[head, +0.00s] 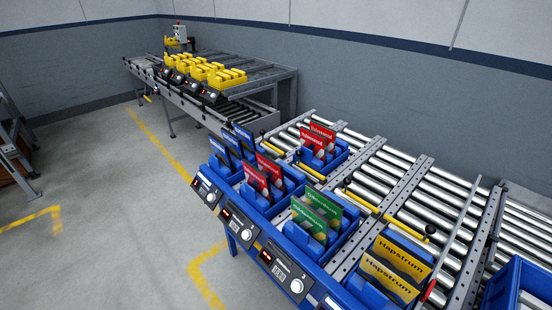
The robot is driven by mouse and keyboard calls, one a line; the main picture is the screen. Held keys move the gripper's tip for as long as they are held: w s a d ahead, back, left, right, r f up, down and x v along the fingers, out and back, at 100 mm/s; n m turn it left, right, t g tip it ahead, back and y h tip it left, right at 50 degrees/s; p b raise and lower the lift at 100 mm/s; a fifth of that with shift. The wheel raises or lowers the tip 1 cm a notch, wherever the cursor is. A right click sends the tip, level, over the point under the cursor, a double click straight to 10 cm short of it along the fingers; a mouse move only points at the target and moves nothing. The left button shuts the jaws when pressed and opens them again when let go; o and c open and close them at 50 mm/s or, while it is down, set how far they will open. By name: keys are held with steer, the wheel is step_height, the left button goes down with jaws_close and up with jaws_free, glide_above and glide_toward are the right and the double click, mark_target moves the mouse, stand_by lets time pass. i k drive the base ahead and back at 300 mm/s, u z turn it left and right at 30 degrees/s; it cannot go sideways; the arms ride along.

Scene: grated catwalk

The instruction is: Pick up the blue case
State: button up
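Two thin blue cases with pale lettering stand in a blue bin at the far left end of the near bench in the head view. One blue case (243,135) is at the back right of that bin, and another blue case (221,150) is at its front left. Both lean back slightly, and their lower parts are hidden by the bin. My gripper is not in view.
Neighbouring blue bins hold red cases (257,179), green cases (310,218) and yellow cases (390,282). Another bin with red cases (322,134) sits on the roller conveyor (440,200). A blue crate (505,285) is at the lower right. The floor (110,210) at left is clear.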

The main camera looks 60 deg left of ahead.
mark_target(220, 150)
steer(key=u, duration=3.3)
steer(key=i, duration=5.15)
steer(key=z, duration=4.35)
steer(key=i, duration=0.5)
